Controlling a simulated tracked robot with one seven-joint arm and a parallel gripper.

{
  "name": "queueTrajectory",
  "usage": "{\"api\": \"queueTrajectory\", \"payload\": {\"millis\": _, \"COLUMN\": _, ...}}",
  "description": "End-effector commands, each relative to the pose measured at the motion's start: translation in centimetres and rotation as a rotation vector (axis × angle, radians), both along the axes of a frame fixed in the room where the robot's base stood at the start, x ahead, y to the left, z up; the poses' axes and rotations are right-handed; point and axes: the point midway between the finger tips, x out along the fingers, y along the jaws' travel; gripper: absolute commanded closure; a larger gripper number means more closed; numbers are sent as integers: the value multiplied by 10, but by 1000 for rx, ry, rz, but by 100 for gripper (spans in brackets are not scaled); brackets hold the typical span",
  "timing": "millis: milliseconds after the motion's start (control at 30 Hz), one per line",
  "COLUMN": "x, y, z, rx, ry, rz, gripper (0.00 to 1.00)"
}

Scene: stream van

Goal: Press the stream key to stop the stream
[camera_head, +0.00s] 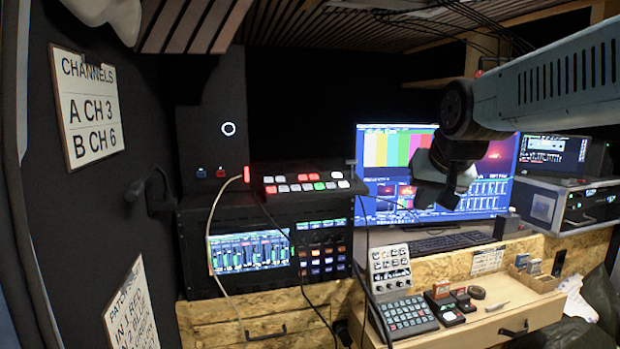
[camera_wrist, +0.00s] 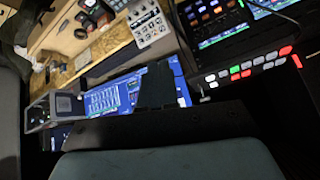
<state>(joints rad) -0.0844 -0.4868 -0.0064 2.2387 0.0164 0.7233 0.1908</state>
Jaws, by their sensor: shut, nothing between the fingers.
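The stream key cannot be picked out by a readable label. A small switcher panel (camera_head: 308,183) with lit red, green and white keys sits on top of the rack; it also shows at the right of the wrist view (camera_wrist: 248,70). A keypad (camera_head: 408,314) with pale keys stands on the desk, below a grey knob panel (camera_head: 390,267). My gripper (camera_head: 437,192) hangs in the air in front of the colour-bar monitor, right of the switcher panel and apart from both panels. It is shut and empty. Its dark fingers (camera_wrist: 158,86) cover part of the monitor in the wrist view.
The monitor (camera_head: 395,150) stands behind my gripper. The rack with a lit screen (camera_head: 250,250) is at left, with cables hanging before it. Small boxes (camera_head: 440,290) and a roll of tape (camera_head: 477,293) lie on the wooden desk. A server box (camera_head: 570,200) stands at right.

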Motion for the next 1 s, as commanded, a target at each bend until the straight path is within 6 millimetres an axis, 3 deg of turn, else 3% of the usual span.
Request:
{"api": "queueTrajectory", "payload": {"millis": 33, "x": 23, "y": 10, "z": 9, "rx": 21, "ry": -18, "rz": -4, "gripper": 100}}
{"api": "queueTrajectory", "payload": {"millis": 300, "x": 138, "y": 74, "z": 53, "rx": 178, "ry": -134, "rz": -48, "gripper": 100}}
{"api": "queueTrajectory", "payload": {"millis": 600, "x": 246, "y": 153, "z": 80, "rx": 375, "ry": -227, "rz": -82, "gripper": 100}}
{"api": "queueTrajectory", "payload": {"millis": 800, "x": 282, "y": 184, "z": 85, "rx": 459, "ry": -255, "rz": -95, "gripper": 100}}
{"api": "queueTrajectory", "payload": {"millis": 1000, "x": 290, "y": 192, "z": 87, "rx": 480, "ry": -264, "rz": -97, "gripper": 100}}
